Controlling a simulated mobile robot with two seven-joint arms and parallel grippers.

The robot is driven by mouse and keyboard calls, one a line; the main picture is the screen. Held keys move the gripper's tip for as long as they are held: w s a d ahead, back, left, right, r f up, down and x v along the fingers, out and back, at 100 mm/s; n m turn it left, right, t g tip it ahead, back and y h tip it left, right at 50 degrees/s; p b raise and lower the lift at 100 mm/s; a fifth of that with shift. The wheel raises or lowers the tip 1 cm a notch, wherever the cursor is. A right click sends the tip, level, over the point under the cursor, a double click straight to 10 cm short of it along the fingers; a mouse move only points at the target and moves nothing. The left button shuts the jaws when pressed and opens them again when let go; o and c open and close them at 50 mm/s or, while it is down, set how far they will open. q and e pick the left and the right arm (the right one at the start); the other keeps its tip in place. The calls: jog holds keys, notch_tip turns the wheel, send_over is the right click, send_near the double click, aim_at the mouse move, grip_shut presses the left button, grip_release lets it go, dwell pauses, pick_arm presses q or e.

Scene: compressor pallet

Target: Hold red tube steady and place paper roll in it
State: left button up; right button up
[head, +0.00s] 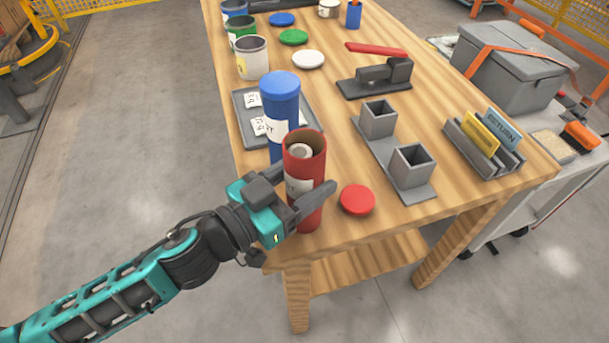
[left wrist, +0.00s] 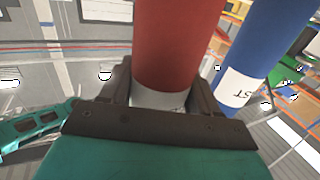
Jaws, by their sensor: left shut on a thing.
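The red tube (head: 306,160) stands upright and uncapped near the table's front left corner. My left gripper (head: 305,200) is shut around the red tube's side at label height. In the left wrist view the red tube (left wrist: 180,45) rises between the two dark fingers of the left gripper (left wrist: 160,100). The red lid (head: 357,199) lies flat on the table to the right of the tube. My right gripper is not in view.
A blue tube (head: 281,105) with a blue cap stands close behind the red tube, by a grey tray (head: 243,105). Grey square holders (head: 411,166), a card rack (head: 484,150) and a red-handled tool (head: 376,72) are to the right. Cans (head: 252,58) stand farther back.

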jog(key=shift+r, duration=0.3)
pick_arm(q)
jog(key=o, duration=1.1)
jog(key=shift+o, duration=0.2)
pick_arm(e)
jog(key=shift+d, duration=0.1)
pick_arm(q)
jog(key=v, duration=1.2)
jog(key=shift+s, duration=0.1)
